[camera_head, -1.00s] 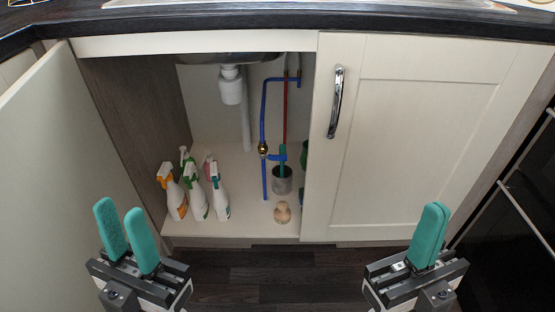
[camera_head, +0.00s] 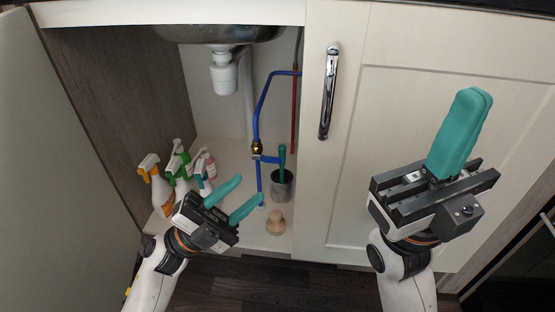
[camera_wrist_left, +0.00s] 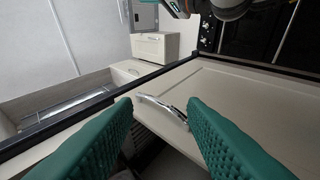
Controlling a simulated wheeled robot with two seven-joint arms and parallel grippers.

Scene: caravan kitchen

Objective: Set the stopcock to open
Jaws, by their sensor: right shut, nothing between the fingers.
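The stopcock (camera_head: 257,147) is a small brass valve on the blue pipe under the sink. A short blue lever (camera_head: 268,159) just below it points sideways to the right, across the pipe. My left gripper (camera_head: 237,196) is open and empty. In the head view it shows below and left of the stopcock, apart from it, near the cabinet opening. In the left wrist view its two green fingers (camera_wrist_left: 160,108) are spread, and the stopcock is not seen there. My right gripper (camera_head: 474,98) is shut and empty in front of the closed cabinet door.
Several spray bottles (camera_head: 158,190) stand left of the pipe. A grey pot (camera_head: 281,188) with a green-handled tool and a wooden brush (camera_head: 276,222) stand to its right. The closed door (camera_head: 400,110) bounds the opening on the right; an open door (camera_head: 60,170) stands at left.

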